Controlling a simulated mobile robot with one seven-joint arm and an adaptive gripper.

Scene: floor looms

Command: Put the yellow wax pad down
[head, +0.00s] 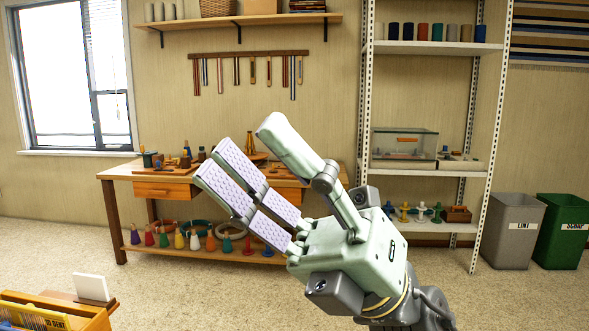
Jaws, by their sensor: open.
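My gripper (240,152) is raised in the middle of the head view, with its pale green body and lavender finger pads showing. Its fingers are apart and I see nothing held between them. I cannot make out a yellow wax pad for certain in this view. My gripper hides part of the wooden workbench (150,170) behind it, including some of what stands on its top.
At the lower left is an orange-brown wooden crate (98,322) with yellow labelled pieces, and a white block (90,287) behind it. A metal shelf rack (425,48) stands right of centre. Grey (511,232) and green (566,232) bins stand far right. Carpet between is clear.

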